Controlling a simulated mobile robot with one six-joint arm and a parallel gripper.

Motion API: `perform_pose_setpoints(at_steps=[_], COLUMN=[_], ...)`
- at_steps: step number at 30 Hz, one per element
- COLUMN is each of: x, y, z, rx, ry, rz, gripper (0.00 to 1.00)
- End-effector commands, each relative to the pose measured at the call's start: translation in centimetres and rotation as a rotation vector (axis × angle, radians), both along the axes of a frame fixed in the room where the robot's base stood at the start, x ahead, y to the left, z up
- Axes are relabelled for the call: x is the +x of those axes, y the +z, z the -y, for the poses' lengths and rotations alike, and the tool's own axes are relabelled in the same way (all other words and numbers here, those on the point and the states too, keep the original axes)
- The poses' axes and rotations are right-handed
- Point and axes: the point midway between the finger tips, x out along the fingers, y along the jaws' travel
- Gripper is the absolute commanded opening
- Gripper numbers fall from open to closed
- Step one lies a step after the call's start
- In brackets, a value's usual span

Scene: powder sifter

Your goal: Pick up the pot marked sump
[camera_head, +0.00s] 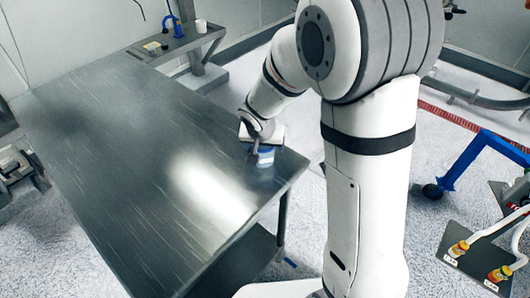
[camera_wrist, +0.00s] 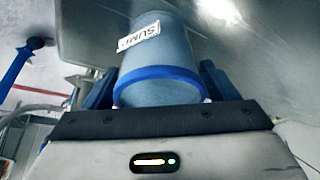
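The pot marked SUMP (camera_wrist: 160,60) is a blue-grey vessel with a bright blue rim. In the wrist view its white label faces the camera, tilted and upside down. My gripper (camera_wrist: 159,84) has one dark blue finger on each side of the pot, and no gap shows between fingers and pot. In the head view the pot (camera_head: 263,158) is at the right corner of the metal table (camera_head: 120,130). My gripper (camera_head: 254,150) is there at the pot and partly covers it. Whether the pot's base touches the table is not clear.
The table top is otherwise bare and shiny. A small shelf (camera_head: 180,40) with a blue stand (camera_head: 172,24) is behind its far end. At the right are a blue wheeled frame (camera_head: 465,165) and a dark plate (camera_head: 465,250) with yellow-and-red fittings.

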Motion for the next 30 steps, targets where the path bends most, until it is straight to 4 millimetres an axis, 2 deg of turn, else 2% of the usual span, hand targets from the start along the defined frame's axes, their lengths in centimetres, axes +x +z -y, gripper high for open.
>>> perform_pose_setpoints(at_steps=[2,15,23,26,30], x=[0.0,0.0,0.0,0.1,0.1], y=[0.0,0.0,0.4,1.7,4.6], z=[0.0,0.1,0.1,0.1,0.1], rx=[0.0,0.0,0.0,0.0,0.002], ry=[0.0,-0.001,-0.002,-0.003,-0.004], rz=[0.0,0.0,0.002,0.004,0.006], gripper=[0.74,0.39,0.39,0.39,0.39])
